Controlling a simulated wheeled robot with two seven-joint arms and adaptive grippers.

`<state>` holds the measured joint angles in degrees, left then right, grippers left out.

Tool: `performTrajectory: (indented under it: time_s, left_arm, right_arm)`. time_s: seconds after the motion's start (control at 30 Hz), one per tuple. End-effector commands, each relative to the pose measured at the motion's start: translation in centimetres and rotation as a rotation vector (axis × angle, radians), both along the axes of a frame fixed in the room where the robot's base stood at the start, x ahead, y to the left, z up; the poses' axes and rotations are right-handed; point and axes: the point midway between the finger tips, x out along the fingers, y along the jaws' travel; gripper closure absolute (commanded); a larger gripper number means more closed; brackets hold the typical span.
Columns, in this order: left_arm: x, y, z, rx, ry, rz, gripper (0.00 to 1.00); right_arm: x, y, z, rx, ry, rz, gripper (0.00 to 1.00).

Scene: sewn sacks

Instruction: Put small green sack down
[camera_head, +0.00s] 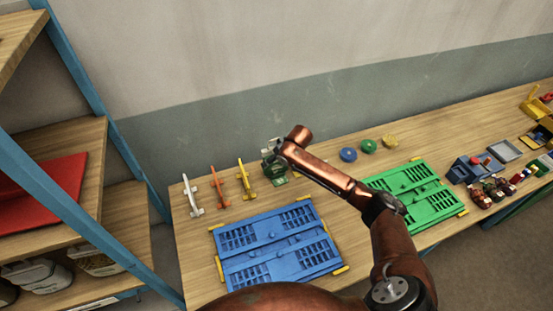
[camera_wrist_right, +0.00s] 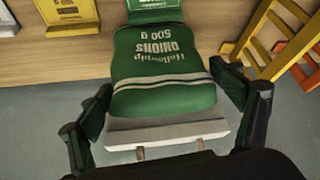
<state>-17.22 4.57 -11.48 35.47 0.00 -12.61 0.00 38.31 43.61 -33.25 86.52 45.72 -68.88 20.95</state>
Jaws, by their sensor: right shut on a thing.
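The small green sack (camera_wrist_right: 165,75), printed with onion lettering and 500 g, fills the middle of the right wrist view, its text upside down. My right gripper (camera_wrist_right: 168,97) has a finger on each side of it and is shut on it. In the head view the held green sack (camera_head: 270,166) shows at the end of my right arm, by the back of the table near the wall. I cannot tell whether its base touches the table. Another green, printed item (camera_wrist_right: 155,8) lies just beyond it in the wrist view. My left gripper is not in view.
Yellow (camera_head: 246,178), orange (camera_head: 219,186) and white (camera_head: 192,195) stands are left of the sack. A blue slatted panel (camera_head: 265,233) lies in front and a green one (camera_head: 430,207) right. A yellow printed item (camera_wrist_right: 68,10) is near the sack. Bare wood (camera_head: 205,235) shows front left.

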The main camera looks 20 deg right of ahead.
Motion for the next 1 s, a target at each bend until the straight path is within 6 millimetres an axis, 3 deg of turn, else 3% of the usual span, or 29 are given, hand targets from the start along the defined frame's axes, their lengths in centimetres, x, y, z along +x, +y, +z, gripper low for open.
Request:
performTrajectory:
  time_s: [0.27,0.3,0.47,0.83,1.0]
  left_arm:
    - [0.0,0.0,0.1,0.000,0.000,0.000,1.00]
    - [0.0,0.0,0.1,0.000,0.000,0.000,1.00]
    - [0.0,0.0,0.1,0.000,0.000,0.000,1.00]
    - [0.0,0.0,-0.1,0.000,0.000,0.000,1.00]
    - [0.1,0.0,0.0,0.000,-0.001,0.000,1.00]
  right_arm:
    - [0.1,0.1,0.0,0.001,-0.004,0.000,0.58]
    - [0.0,0.0,-0.1,0.000,0.000,0.000,0.13]
    - [0.0,0.0,-0.1,0.000,0.000,0.000,0.02]
    - [0.0,0.0,0.1,0.000,-0.001,0.001,0.00]
    - [-1.0,-0.3,2.0,-0.001,-0.003,0.000,0.00]
